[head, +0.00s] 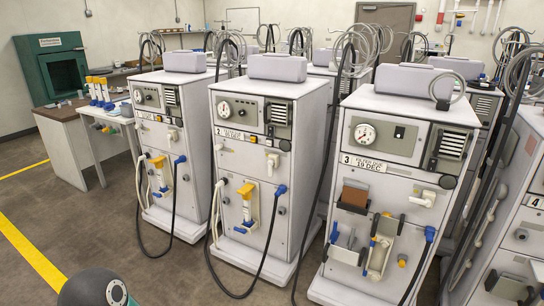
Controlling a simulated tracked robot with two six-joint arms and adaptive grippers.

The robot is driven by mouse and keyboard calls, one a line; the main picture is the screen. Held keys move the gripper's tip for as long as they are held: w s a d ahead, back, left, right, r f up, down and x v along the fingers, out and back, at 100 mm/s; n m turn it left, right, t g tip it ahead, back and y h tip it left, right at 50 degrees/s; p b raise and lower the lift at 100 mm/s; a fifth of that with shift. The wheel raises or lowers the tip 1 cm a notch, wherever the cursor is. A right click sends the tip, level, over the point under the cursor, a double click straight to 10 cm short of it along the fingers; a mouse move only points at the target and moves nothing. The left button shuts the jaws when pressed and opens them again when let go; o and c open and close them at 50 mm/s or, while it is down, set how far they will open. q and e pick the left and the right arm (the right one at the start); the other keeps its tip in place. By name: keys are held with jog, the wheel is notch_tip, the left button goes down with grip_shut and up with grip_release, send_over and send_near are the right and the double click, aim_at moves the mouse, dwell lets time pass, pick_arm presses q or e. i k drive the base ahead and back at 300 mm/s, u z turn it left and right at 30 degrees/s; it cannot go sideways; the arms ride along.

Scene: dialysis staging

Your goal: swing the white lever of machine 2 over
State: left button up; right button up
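Machine 2 (240,194) is the middle white cabinet of the front row, with a "2" date label (230,133) under its gauge. Its white lever (271,163) is on the upper right of the front panel, below the label; it looks small and seems to point downward. Below it are a yellow holder with a white cylinder (247,205) and a blue-ended dark hose (280,191). Neither of my grippers is in view, so nothing of mine is at the lever.
Machine 3 (386,170) stands close on the right, machine 1 (172,150) close on the left. Dark hoses loop down in front of the machines. Open floor (150,270) lies in front. A desk (65,140) stands at left.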

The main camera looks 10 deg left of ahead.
aim_at(271, 162)
jog(key=u, duration=0.15)
jog(key=i, duration=1.1)
jog(key=u, duration=0.15)
